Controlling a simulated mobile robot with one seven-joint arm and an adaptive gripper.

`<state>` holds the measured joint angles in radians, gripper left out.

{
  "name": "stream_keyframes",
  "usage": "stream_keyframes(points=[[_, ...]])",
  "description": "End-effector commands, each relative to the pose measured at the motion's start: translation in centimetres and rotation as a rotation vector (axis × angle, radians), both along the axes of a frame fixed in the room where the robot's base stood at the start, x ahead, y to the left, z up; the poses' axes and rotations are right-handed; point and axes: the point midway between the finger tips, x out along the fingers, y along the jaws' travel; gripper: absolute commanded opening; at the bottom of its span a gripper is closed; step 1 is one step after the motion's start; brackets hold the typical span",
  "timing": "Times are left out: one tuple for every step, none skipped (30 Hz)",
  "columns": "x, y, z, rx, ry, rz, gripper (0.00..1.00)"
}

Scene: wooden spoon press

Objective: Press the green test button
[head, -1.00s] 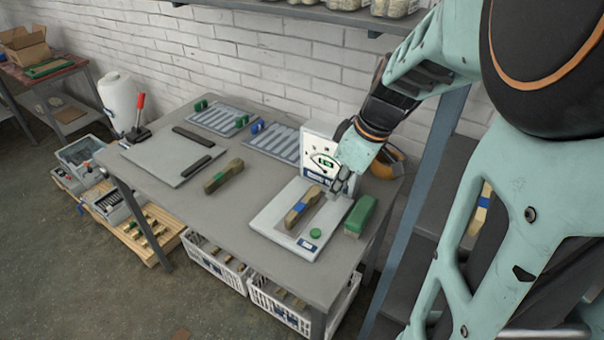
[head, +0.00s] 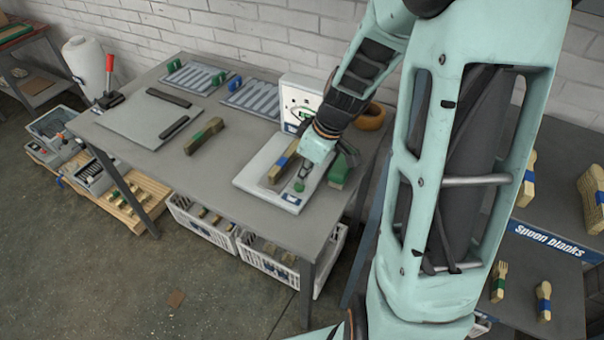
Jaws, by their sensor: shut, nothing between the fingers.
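The green test button (head: 299,187) is a small round button near the front right corner of the white press plate (head: 254,184). My gripper (head: 303,173) is shut and empty, pointing down just over the button. Its fingertips look very close to the button; I cannot tell whether they touch it. A wooden piece with a blue band (head: 283,162) lies on the plate to the left of my gripper. The white gauge panel (head: 298,95) stands behind the plate, partly hidden by my arm.
A green block (head: 340,168) sits right of the plate, close to my gripper. A wooden piece with a green band (head: 204,136) lies on the grey table (head: 200,175) to the left. Slotted trays (head: 262,100) are at the back. A shelf of spoon blanks (head: 540,240) stands at right.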

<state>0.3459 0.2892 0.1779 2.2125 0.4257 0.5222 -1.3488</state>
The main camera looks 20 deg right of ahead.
Motion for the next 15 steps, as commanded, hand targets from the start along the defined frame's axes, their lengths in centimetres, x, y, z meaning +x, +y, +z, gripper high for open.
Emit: stream_keyframes(points=[[-0.06,0.04,-0.53,0.001,0.002,0.001,0.00],[-0.05,0.04,-0.72,0.000,0.002,0.002,0.00],[-0.03,0.04,-0.95,0.000,0.001,0.001,0.00],[-0.03,0.04,-1.08,0.000,0.001,0.001,0.00],[-0.03,0.04,-1.17,0.000,0.001,0.001,0.00],[-0.03,0.04,-1.24,-0.001,0.000,0.001,0.00],[-0.03,0.04,-1.27,-0.001,0.000,0.001,0.00],[-0.02,0.04,-1.28,0.000,0.000,0.001,0.00],[-0.02,0.04,-1.28,0.000,0.000,0.001,0.00],[-0.01,0.04,-1.28,0.000,0.000,0.001,0.00],[-0.01,0.04,-1.27,0.000,0.000,0.001,0.00],[-0.01,0.03,-1.26,0.000,0.000,0.001,0.00],[-0.01,0.03,-1.26,0.000,0.000,0.001,0.00],[-0.01,0.03,-1.26,0.000,0.000,0.001,0.00],[-0.01,0.03,-1.26,0.000,0.000,0.001,0.00]])
